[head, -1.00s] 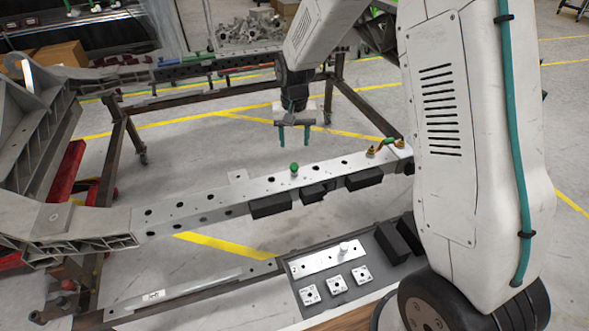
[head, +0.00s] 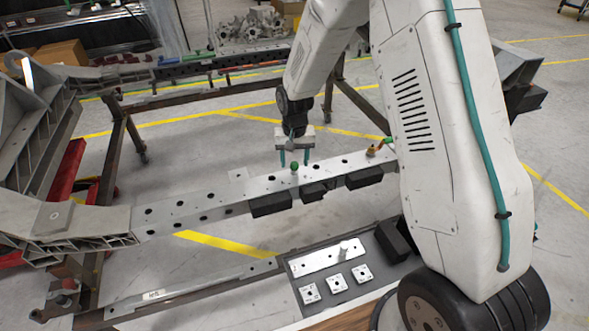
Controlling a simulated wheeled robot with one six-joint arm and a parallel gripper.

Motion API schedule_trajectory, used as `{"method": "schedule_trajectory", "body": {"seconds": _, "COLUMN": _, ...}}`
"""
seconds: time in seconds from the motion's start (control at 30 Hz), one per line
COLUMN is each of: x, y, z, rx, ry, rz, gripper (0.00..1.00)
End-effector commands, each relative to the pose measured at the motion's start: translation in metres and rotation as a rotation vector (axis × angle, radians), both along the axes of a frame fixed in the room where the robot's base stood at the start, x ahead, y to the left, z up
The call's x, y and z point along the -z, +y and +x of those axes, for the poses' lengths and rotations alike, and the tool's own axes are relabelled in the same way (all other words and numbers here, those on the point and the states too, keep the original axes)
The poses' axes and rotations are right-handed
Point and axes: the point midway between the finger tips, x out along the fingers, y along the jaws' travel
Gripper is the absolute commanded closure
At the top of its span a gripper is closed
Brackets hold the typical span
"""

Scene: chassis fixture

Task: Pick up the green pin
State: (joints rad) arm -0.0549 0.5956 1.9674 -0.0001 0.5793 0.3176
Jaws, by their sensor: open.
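The green pin (head: 294,168) stands upright on the top face of the metal beam (head: 190,205), a little right of the beam's middle. Its round green head shows above the beam. My gripper (head: 294,158) points down over the beam, its two teal fingers apart and one on each side of the pin's head in the picture. The fingertips are near the height of the head. I cannot tell whether they are truly around it or somewhat behind it. The gripper is open and holds nothing.
An orange-brown fitting (head: 378,147) sits on the beam right of the pin. Black blocks (head: 270,204) hang on the beam's front side. Below, a grey tray (head: 291,284) holds a metal plate, small square plates and a pale pin. Grey castings (head: 75,222) stand at left.

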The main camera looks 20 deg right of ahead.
Motion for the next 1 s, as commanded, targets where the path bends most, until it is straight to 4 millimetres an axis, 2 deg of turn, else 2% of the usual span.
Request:
{"method": "schedule_trajectory", "body": {"seconds": 0.13, "x": 0.018, "y": 0.0, "z": 0.0, "rx": 0.0, "ry": 0.002, "rz": 0.001, "gripper": 0.48}}
{"method": "schedule_trajectory", "body": {"seconds": 0.4, "x": 0.022, "y": 0.0, "z": 0.0, "rx": 0.0, "ry": -0.001, "rz": 0.0, "gripper": 0.48}}
{"method": "schedule_trajectory", "body": {"seconds": 0.43, "x": 0.022, "y": 0.0, "z": 0.0, "rx": 0.0, "ry": -0.001, "rz": 0.0, "gripper": 0.51}}
{"method": "schedule_trajectory", "body": {"seconds": 0.6, "x": 0.021, "y": 0.0, "z": 0.0, "rx": 0.0, "ry": -0.001, "rz": 0.0, "gripper": 0.98}}
{"method": "schedule_trajectory", "body": {"seconds": 0.87, "x": 0.021, "y": 0.0, "z": 0.0, "rx": 0.0, "ry": -0.001, "rz": 0.0, "gripper": 1.0}}
{"method": "schedule_trajectory", "body": {"seconds": 1.0, "x": 0.01, "y": 0.0, "z": 0.001, "rx": 0.0, "ry": -0.004, "rz": 0.0, "gripper": 1.0}}
